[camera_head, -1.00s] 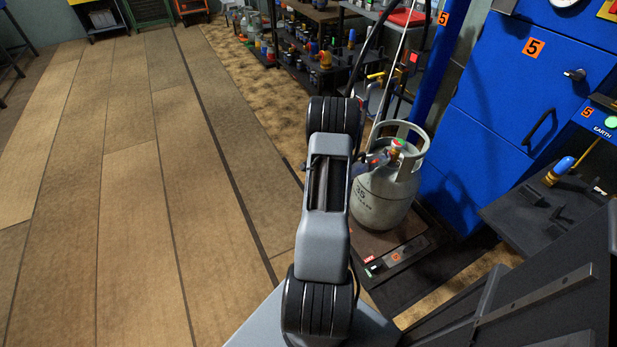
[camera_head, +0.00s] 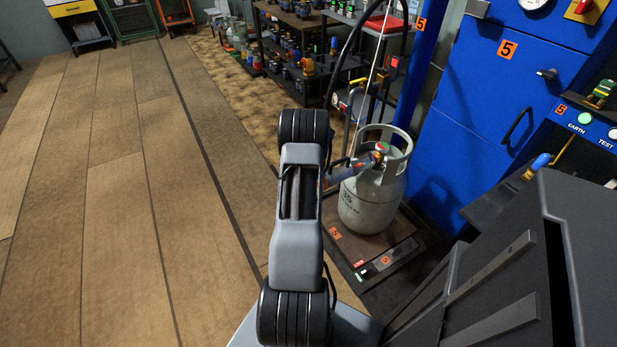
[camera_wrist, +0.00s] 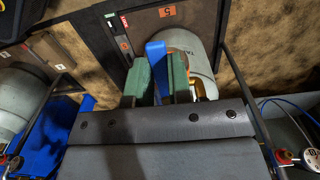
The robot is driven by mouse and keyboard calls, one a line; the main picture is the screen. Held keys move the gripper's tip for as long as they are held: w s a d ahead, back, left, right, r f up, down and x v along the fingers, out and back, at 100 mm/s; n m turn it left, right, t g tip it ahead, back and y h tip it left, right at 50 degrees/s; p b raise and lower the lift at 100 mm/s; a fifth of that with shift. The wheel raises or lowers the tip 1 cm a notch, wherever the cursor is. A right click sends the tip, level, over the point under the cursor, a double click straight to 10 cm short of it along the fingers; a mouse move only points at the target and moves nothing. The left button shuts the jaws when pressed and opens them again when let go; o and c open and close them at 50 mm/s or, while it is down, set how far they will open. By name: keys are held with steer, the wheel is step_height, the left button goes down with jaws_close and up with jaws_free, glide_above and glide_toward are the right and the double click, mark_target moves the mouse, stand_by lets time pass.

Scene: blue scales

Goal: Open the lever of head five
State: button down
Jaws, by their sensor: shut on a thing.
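In the wrist view my gripper (camera_wrist: 158,76) has its two green fingers closed on a blue lever (camera_wrist: 156,62). An orange-yellow part shows just right of the fingers, close to the grey gas cylinder (camera_wrist: 203,62). In the head view the cylinder (camera_head: 366,208) stands upright on the black scale platform (camera_head: 400,252) marked with an orange 5. A bluish-grey part (camera_head: 344,174) reaches left from the red-and-green-topped valve on the cylinder. My arm covers much of the area left of it, and my fingers cannot be made out there.
A blue cabinet (camera_head: 510,75) marked 5 and a blue post (camera_head: 411,75) stand behind the cylinder. A dark bench (camera_head: 500,195) is to the right. Shelves of parts (camera_head: 305,50) stand at the back. The wooden floor (camera_head: 130,200) on the left is clear.

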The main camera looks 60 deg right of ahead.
steer(key=c, duration=1.3)
jaws_free()
steer(key=shift+d, duration=0.15)
steer(key=shift+c, duration=0.2)
steer(key=o, duration=0.3)
steer(key=shift+w, duration=0.1)
steer(key=shift+r, duration=0.1)
step_height(320, 180, up, 14)
steer(key=p, duration=0.2)
steer(key=shift+f, duration=0.2)
